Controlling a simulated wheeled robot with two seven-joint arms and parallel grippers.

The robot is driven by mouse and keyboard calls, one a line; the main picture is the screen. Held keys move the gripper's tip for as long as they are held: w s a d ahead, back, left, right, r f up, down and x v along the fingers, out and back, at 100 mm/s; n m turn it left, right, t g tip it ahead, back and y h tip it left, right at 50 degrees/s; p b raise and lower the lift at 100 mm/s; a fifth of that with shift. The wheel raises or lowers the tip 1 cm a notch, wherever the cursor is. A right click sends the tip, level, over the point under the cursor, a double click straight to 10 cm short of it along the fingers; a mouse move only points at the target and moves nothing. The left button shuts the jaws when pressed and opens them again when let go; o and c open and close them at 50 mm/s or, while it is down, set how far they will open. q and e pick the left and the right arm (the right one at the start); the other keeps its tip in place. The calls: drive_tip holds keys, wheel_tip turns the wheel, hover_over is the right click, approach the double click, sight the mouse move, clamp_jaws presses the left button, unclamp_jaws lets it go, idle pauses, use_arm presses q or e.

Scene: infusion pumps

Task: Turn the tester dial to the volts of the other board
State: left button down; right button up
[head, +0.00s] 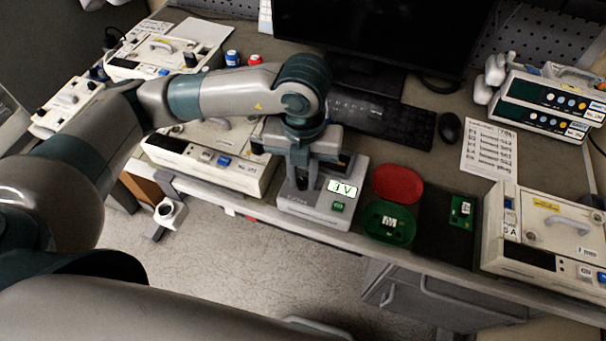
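The tester (319,212) is a pale box near the bench's front edge. Its lit display (343,188) seems to read 1V, though the digit is small. A green button sits below the display. My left gripper (312,183) points down over the tester's left part. The dial is hidden by the gripper, and I cannot tell whether the fingers are shut on it. One green board (462,210) with a white label lies on a dark mat (446,239). A small white-labelled item (388,223) lies in the green dish (391,236). My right gripper is not in view.
A red dish (397,184) lies behind the green one. A printed sheet (490,150) lies at the right, its text too small to read. Pumps stand at the left (205,160) and right (548,225). A keyboard (385,118), mouse (449,127) and monitor are behind.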

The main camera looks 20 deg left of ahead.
use_arm(q)
drive_tip(key=shift+w+r, duration=0.1)
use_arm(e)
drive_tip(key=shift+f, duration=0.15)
use_arm(q)
drive_tip(key=shift+m+b, duration=0.6)
drive_tip(key=shift+b, duration=0.15)
drive_tip(key=shift+r+m+b, duration=0.1)
drive_tip(key=shift+m+b, duration=0.25)
drive_tip(key=shift+m, duration=0.05)
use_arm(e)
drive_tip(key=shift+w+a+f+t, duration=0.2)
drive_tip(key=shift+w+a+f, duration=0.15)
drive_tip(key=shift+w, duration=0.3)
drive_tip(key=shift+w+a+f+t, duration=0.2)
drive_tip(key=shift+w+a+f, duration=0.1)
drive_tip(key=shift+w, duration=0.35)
use_arm(q)
drive_tip(key=shift+m, duration=0.3)
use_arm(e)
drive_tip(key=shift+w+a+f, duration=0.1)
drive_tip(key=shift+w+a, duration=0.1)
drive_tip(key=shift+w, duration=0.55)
use_arm(q)
drive_tip(key=shift+b, duration=0.3)
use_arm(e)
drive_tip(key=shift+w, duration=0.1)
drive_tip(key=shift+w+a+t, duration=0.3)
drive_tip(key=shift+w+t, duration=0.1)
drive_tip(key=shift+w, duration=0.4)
